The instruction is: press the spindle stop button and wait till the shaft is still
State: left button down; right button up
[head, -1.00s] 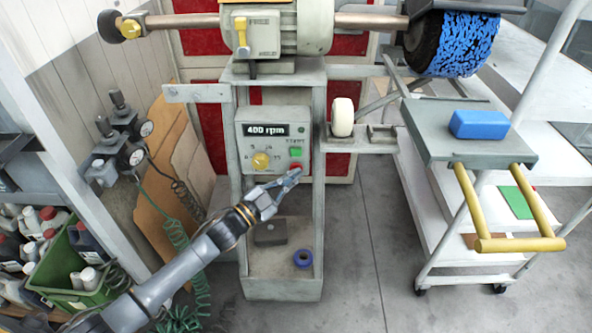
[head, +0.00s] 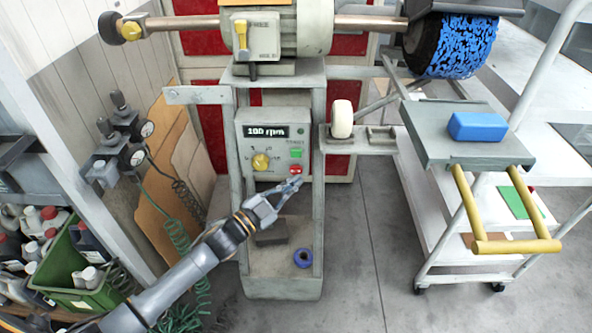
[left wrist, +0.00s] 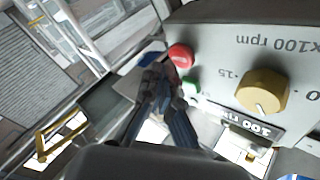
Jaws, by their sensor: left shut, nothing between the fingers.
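The grey control box (head: 273,125) stands under the motor, and its display (head: 266,131) reads 100 rpm. The red stop button (head: 295,169) is at its lower right, below the green start button (head: 296,153); the red button also shows in the left wrist view (left wrist: 181,55). My left gripper (head: 296,181) is shut and empty, its tips just below the red button and apart from it. The fingers also show in the left wrist view (left wrist: 158,80). The shaft (head: 371,23) carries a blue-coated brush wheel (head: 464,45) at the right. My right gripper is not in view.
A yellow knob (head: 261,161) sits left of the buttons. A bracket with a white roller (head: 341,118) juts out right of the box. A trolley (head: 478,150) with a blue block (head: 477,126) stands at right. Bare floor lies between.

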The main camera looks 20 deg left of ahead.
pick_arm(q)
jog(key=s+p, duration=0.1)
jog(key=s, duration=0.1)
jog(key=s+d, duration=0.1)
jog(key=s, duration=0.1)
jog(key=shift+s+d+p, duration=0.15)
jog(key=shift+s+p, duration=0.1)
jog(key=shift+p, duration=0.15)
jog(key=s+a+f+n+g+y, duration=0.2)
jog(key=s+a+f+y, duration=0.15)
jog(key=f, duration=0.65)
jog(key=s+a+f+n+g+y+p, duration=0.1)
jog(key=s+a+f+n+g+y, duration=0.2)
jog(key=f, duration=0.8)
jog(key=s+a+f+n+g+y, duration=0.15)
jog(key=s+f, duration=0.35)
jog(key=f, duration=0.5)
jog(key=s+f+n+g, duration=0.1)
jog(key=s+f+g, duration=0.2)
jog(key=s+f, duration=0.3)
jog(key=s+d+f+n+g+y, duration=0.1)
jog(key=s+f, duration=0.5)
jog(key=s, duration=1.1)
jog(key=s+f+n+g+p, duration=0.1)
jog(key=s+f+g, duration=0.4)
jog(key=s, duration=0.7)
jog(key=shift+s+d+f+n+g+y, duration=0.15)
jog(key=shift+d+f+n+g+y, duration=0.2)
jog(key=shift+f+n, duration=0.35)
